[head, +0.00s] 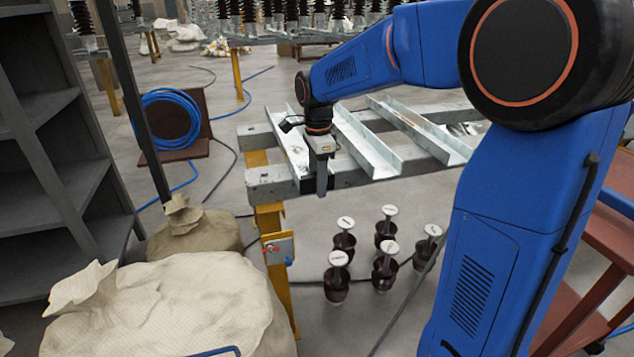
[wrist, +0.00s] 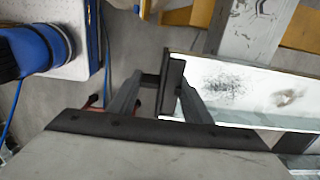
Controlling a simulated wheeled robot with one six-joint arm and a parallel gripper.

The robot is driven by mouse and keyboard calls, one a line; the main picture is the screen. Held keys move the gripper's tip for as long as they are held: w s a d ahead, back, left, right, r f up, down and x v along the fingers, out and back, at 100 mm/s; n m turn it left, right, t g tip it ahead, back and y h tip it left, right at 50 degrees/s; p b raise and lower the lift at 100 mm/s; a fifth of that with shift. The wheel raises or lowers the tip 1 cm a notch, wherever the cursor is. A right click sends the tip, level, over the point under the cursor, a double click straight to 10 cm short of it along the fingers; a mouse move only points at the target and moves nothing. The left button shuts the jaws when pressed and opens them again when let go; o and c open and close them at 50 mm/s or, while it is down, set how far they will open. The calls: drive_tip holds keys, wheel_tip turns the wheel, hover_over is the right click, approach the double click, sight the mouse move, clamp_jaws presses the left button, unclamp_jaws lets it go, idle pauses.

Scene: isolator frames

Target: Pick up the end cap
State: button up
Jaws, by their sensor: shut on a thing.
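My gripper (head: 321,190) points down at the near end of a pale metal channel (head: 290,150) on the rack. In the wrist view its two fingers (wrist: 160,84) are closed on a small dark end cap (wrist: 173,88). The end cap is a flat dark plate with a short stub, at the end of the channel (wrist: 230,90). I cannot tell whether it touches the channel. In the head view the fingers mostly hide the end cap.
The rack's grey beam (head: 265,182) runs under several channels, on a yellow post (head: 275,250). Several dark insulators (head: 337,280) stand on the floor below. Sacks (head: 170,310) and a dark shelf (head: 50,170) are at left, with a blue hose coil (head: 170,118) behind.

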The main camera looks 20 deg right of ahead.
drive_tip(key=shift+s+r, duration=0.35)
drive_tip(key=shift+r, duration=0.05)
drive_tip(key=s+r, duration=0.3)
drive_tip(key=s, duration=0.5)
drive_tip(key=s+r, duration=0.4)
drive_tip(key=s, duration=0.5)
drive_tip(key=shift+r, duration=0.3)
drive_tip(key=shift+s, duration=0.15)
wheel_tip(320, 180, up, 7)
idle(0.9)
idle(0.3)
